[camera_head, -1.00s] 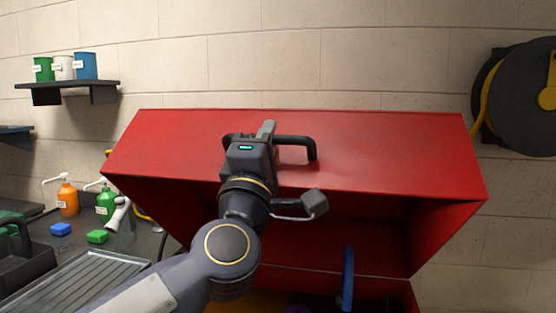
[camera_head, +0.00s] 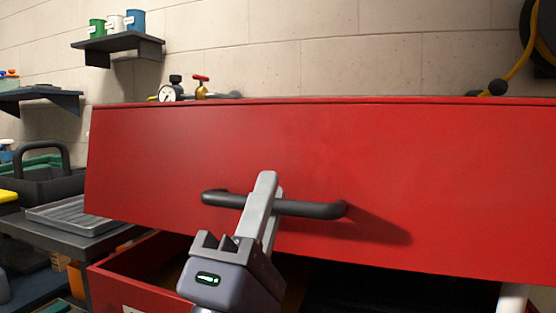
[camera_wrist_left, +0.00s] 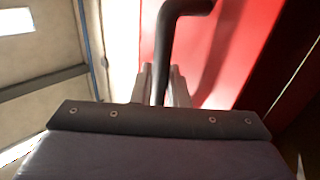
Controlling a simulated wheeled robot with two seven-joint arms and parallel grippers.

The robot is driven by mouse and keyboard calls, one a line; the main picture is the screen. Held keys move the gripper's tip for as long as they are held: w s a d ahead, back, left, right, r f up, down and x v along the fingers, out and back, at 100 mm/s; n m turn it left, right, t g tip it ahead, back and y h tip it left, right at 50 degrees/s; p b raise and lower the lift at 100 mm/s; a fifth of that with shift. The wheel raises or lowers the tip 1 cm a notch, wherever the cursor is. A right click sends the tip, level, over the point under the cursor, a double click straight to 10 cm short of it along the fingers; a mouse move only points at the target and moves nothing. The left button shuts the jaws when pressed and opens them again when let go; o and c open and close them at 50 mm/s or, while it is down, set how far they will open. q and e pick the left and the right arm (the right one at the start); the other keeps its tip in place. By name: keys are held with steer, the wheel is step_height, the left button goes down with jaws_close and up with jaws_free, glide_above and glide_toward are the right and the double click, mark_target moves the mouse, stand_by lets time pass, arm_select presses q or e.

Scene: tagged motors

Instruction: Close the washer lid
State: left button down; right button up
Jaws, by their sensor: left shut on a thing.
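The red washer lid (camera_head: 400,160) fills the middle of the head view, tilted, with its front edge above the red washer body (camera_head: 135,285). A dark gap shows between lid and body, so the lid is partly open. A black bar handle (camera_head: 310,209) is fixed to the lid's front. My left gripper (camera_head: 262,198) is shut on the handle near its middle. In the left wrist view, the fingers (camera_wrist_left: 165,85) meet the black handle (camera_wrist_left: 172,40) beside the red lid (camera_wrist_left: 225,50). My right gripper is not in view.
A gauge (camera_head: 170,90) and a small red-handled valve (camera_head: 201,85) show behind the lid. At left are a ribbed grey tray (camera_head: 75,212) and a black caddy (camera_head: 45,180). A wall shelf (camera_head: 118,45) holds cans. A hose reel (camera_head: 545,35) hangs at upper right.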

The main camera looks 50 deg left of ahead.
arm_select(q)
step_height(320, 180, down, 11)
steer(key=s+d+b, duration=0.1)
steer(key=shift+s+b, duration=0.35)
steer(key=shift+d, duration=0.1)
steer(key=c, duration=1.6)
jaws_free()
steer(key=shift+o, duration=0.6)
steer(key=shift+r, duration=0.1)
steer(key=shift+s, duration=0.1)
